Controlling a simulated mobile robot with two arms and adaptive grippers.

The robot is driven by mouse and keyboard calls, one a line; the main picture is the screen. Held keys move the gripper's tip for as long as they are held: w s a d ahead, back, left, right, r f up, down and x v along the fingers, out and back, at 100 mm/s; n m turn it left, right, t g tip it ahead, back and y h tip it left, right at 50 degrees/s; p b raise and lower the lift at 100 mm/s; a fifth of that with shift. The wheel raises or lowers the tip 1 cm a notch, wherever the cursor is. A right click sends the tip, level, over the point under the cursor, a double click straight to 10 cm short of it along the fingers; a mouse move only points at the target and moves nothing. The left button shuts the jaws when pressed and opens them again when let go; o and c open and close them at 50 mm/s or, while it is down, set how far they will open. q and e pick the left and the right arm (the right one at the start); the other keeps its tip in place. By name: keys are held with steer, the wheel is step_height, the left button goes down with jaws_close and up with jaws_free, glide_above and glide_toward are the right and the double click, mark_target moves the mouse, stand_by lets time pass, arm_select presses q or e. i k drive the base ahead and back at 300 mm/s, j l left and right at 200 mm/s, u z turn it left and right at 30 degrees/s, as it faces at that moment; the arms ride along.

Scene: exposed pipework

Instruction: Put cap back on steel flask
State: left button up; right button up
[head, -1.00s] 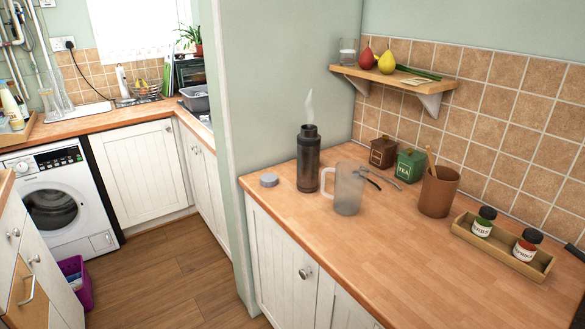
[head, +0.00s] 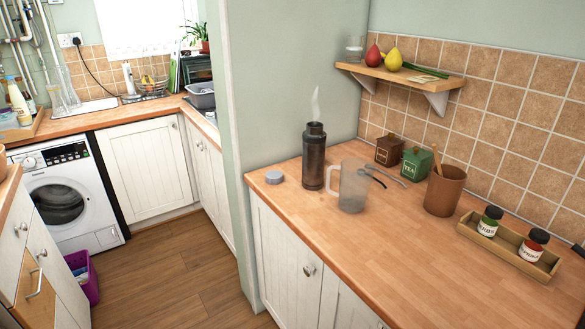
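The dark steel flask (head: 314,160) stands upright and uncapped near the left end of the wooden counter, with steam rising from its mouth. A small round grey cap (head: 274,177) lies flat on the counter to the left of the flask, near the counter's left edge. The two are apart. Neither of my grippers shows in the head view.
A frosted jug (head: 353,186) stands just right of the flask, with tongs behind it. A brown canister (head: 389,150), a green tea tin (head: 415,163), a brown pot (head: 444,191) and a jar tray (head: 509,252) line the wall. The counter's front is clear.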

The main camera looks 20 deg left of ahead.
mark_target(313, 151)
steer(key=i+j+z, duration=0.1)
steer(key=j, duration=0.35)
steer(key=i+j+z, duration=0.15)
steer(key=j, duration=0.3)
steer(key=i+j+z, duration=0.1)
steer(key=j, duration=0.4)
steer(key=i+j+z, duration=0.15)
steer(key=j, duration=0.3)
steer(key=i+j+z, duration=0.1)
steer(key=j, duration=0.4)
